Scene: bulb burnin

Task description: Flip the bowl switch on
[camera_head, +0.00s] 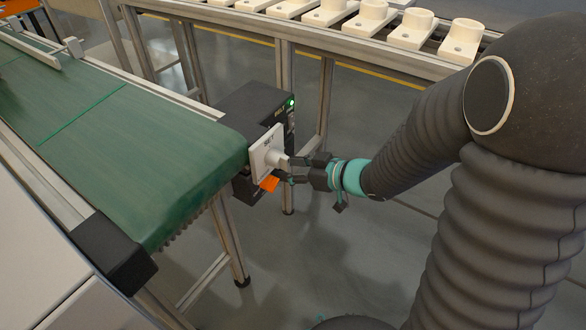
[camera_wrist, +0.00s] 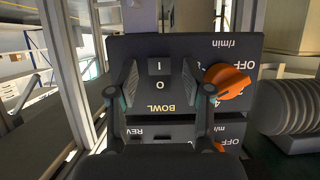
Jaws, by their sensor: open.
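The bowl switch (camera_wrist: 158,77) is a black rocker marked I and O on a dark panel (camera_wrist: 222,48), above the yellow word BOWL. In the wrist view my gripper (camera_wrist: 159,88) is open, with one finger on each side of the switch and nothing between them. Whether a finger touches the panel cannot be told. The switch itself cannot be made out there.
An orange knob (camera_wrist: 228,80) sits right of the switch, close to the right finger. A lower panel reads REV (camera_wrist: 148,133). The green conveyor (camera_head: 130,130) lies left of my arm. A rail with several cream parts (camera_head: 410,28) runs behind. A green light (camera_head: 291,102) shows on the box.

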